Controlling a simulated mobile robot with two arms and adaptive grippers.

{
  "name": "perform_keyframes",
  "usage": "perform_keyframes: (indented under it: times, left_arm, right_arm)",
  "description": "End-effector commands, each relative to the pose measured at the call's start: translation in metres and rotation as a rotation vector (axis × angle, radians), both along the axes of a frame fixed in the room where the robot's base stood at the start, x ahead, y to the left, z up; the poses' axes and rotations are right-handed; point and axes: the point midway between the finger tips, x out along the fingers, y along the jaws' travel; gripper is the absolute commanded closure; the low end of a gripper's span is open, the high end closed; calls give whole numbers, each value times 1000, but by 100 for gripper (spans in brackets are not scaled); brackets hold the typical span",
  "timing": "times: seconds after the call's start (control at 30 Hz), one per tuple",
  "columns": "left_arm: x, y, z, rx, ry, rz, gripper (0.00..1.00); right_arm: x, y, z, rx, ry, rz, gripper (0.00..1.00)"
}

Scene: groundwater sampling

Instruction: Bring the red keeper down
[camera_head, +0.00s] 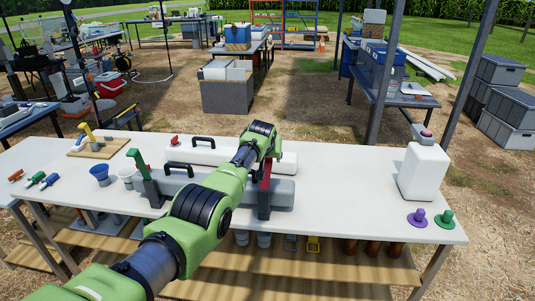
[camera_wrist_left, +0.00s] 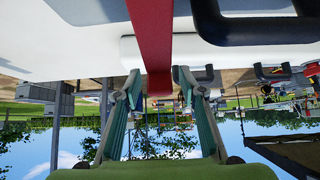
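The red keeper (camera_head: 265,190) stands raised at the right end of the grey case on the white table. My left gripper (camera_head: 269,158) is at its upper part, and my arm covers some of this area in the head view. In the left wrist view the red keeper (camera_wrist_left: 152,45) is a long bar running down to between the fingertips. The left gripper (camera_wrist_left: 159,82) is open there, one finger on each side of the bar's end, with narrow gaps visible. Whether a finger touches it cannot be told. My right gripper is not in view.
A green keeper (camera_head: 138,163) stands raised at the case's left end. The grey case (camera_head: 283,190) and a white case (camera_head: 215,154) with black handles lie on the table. A white jug (camera_head: 424,172) and purple (camera_head: 417,217) and green (camera_head: 445,218) stoppers stand at the right.

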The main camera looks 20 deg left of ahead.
Motion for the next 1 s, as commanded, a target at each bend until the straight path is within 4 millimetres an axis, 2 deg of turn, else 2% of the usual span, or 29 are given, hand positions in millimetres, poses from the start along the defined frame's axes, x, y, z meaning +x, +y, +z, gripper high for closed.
perform_keyframes:
  times: [0.5, 1.0]
  left_arm:
    - [-20, -5, 20, -1, -1, 0, 62]
    - [-59, -15, 64, 0, -2, -1, 62]
  right_arm:
    - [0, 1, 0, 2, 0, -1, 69]
    - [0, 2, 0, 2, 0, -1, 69]
